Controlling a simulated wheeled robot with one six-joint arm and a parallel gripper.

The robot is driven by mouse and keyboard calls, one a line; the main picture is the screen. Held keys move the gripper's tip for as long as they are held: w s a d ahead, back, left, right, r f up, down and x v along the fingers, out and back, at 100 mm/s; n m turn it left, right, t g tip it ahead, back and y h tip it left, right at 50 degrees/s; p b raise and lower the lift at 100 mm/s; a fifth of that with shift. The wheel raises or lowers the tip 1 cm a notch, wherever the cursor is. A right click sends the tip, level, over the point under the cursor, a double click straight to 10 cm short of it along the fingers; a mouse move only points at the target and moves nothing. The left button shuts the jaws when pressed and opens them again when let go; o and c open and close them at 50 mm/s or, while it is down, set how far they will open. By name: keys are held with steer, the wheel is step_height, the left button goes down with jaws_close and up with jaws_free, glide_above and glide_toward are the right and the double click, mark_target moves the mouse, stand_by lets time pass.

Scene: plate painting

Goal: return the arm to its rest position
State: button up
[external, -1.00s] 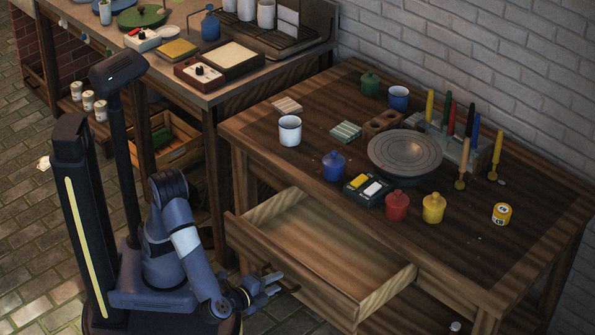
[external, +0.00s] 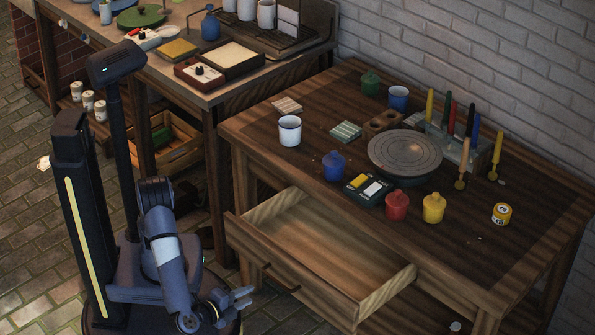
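My gripper (external: 243,297) is low at the front of the workbench, to the left of the open drawer (external: 300,243). It is clear of the drawer handle and holds nothing that I can see. Its fingers look slightly parted. My arm is folded close to my column. The drawer is pulled out and its visible inside looks empty.
The workbench (external: 490,262) holds a grey turntable (external: 405,152), a white cup (external: 290,131), blue (external: 333,166), red (external: 397,206) and yellow (external: 433,208) jars, and a brush rack. A second bench (external: 215,95) stands behind. The open drawer juts out towards me.

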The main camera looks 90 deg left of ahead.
steer(key=b+x, duration=0.3)
steer(key=x, duration=0.9)
steer(key=shift+r, duration=0.15)
steer(key=shift+s+d, duration=0.35)
steer(key=shift+d, duration=0.05)
steer(key=p, duration=0.2)
glide_toward(276, 282)
steer(key=x, duration=0.2)
steer(key=shift+w+a+f, duration=0.25)
steer(key=shift+w+a, duration=0.15)
steer(key=shift+a, duration=0.15)
steer(key=shift+d, duration=0.1)
